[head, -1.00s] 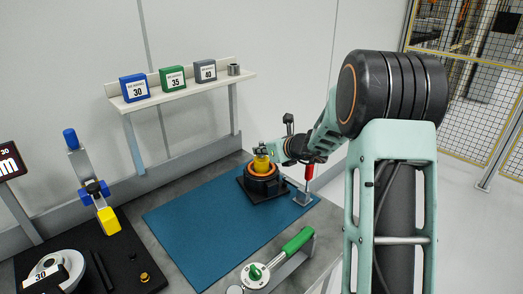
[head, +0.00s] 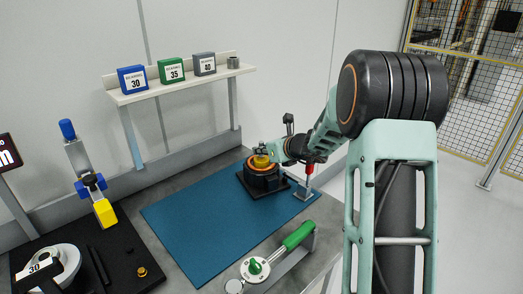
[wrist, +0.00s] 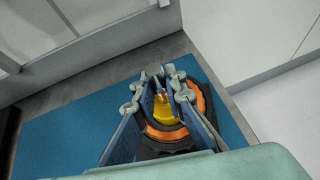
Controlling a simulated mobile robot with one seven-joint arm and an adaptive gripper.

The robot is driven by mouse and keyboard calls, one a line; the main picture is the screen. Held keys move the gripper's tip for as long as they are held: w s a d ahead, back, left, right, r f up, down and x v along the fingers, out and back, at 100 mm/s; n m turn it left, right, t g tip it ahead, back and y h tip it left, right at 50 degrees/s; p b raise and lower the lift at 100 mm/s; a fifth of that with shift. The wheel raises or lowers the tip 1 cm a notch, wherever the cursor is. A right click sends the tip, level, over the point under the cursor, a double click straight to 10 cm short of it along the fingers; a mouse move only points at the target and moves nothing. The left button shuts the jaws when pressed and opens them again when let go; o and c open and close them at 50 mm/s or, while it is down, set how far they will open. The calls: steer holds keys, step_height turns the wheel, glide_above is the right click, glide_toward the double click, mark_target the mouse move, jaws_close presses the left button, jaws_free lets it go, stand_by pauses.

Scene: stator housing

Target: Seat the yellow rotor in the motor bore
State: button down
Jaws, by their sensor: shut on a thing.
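The yellow rotor (head: 261,162) is at the mouth of the motor's round orange-rimmed bore, with its yellow top showing above the rim. The motor housing (head: 262,180) is black and stands on a dark base on the blue mat. My gripper (head: 262,150) is over the motor, shut on the rotor. In the wrist view the fingers (wrist: 158,100) flank the yellow rotor (wrist: 164,112), and the orange ring (wrist: 168,134) of the motor shows around and below it. The lower part of the rotor is hidden inside the housing, so its exact depth cannot be told.
A red-handled clamp (head: 308,172) stands close to the motor's right. A green-handled tool (head: 298,236) lies at the mat's front edge. A shelf (head: 185,88) with blue, green and grey boxes is behind. The blue mat (head: 205,225) is clear at left.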

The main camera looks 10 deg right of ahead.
mark_target(263, 158)
steer(key=shift+f+b, duration=1.55)
steer(key=shift+b, duration=0.1)
steer(key=c, duration=2)
jaws_free()
steer(key=shift+o, duration=0.5)
steer(key=shift+f, duration=0.15)
steer(key=o, duration=0.3)
steer(key=shift+s+d, duration=0.1)
steer(key=shift+s+d+r, duration=0.15)
steer(key=shift+s+r, duration=0.25)
steer(key=shift+r, duration=0.05)
steer(key=shift+p+v, duration=0.35)
steer(key=shift+v, duration=1.2)
